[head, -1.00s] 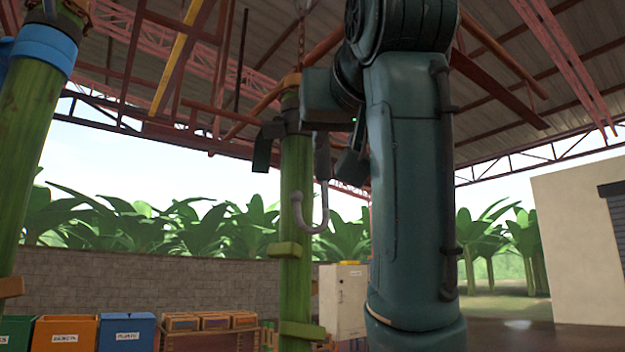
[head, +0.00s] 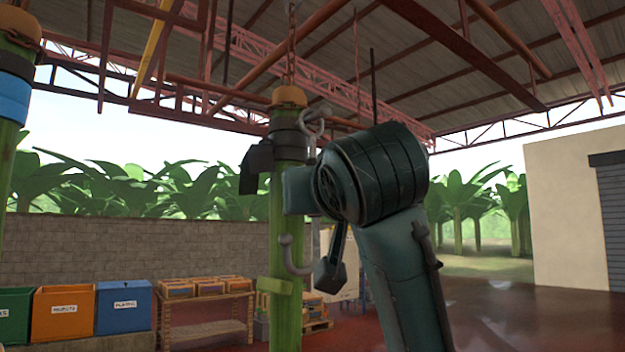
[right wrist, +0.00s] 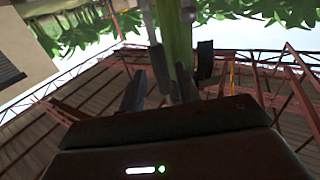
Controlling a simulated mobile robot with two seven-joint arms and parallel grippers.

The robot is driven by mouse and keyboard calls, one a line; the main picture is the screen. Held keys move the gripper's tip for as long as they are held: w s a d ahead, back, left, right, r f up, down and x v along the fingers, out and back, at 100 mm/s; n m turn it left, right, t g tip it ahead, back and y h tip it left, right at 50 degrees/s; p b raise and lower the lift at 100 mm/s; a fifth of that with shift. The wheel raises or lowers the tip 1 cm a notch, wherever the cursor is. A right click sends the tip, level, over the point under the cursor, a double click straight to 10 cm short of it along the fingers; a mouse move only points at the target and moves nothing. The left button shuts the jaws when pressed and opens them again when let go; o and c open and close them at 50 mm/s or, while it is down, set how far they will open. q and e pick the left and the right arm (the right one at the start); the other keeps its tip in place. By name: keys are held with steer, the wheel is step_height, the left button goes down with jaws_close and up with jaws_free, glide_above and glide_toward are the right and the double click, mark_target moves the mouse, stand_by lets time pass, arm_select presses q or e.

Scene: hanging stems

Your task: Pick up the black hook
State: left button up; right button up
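The hook is beside the hanging green stem (head: 285,222) in the head view. Its pale grey curved end (head: 290,257) shows below my right gripper, and a grey ring (head: 312,124) shows above it. The part between is hidden behind my gripper and wrist. In the right wrist view, a dark shank (right wrist: 160,66) lies between the two fingers of my right gripper (right wrist: 157,92), with the curved end (right wrist: 188,12) farther out. The fingers look apart, with gaps beside the shank. My left gripper is not in view.
A black flap (head: 256,166) sticks out from the stem's band. Another stem (head: 10,130) with a blue band hangs at the left edge. Orange (head: 62,314) and blue (head: 124,306) bins and a wooden rack (head: 205,325) stand behind. Open floor lies at the right.

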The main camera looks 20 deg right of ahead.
steer(key=shift+w+d+f+p, duration=0.1)
steer(key=shift+w+d+p, duration=0.15)
steer(key=shift+w, duration=0.95)
steer(key=shift+w+d+r+p, duration=0.15)
steer(key=shift+w+p, duration=0.15)
steer(key=shift+w, duration=0.85)
steer(key=shift+w+d+f+p, duration=0.15)
steer(key=shift+w+d+p, duration=0.1)
steer(key=shift+w, duration=0.95)
steer(key=shift+c, duration=0.2)
jaws_close()
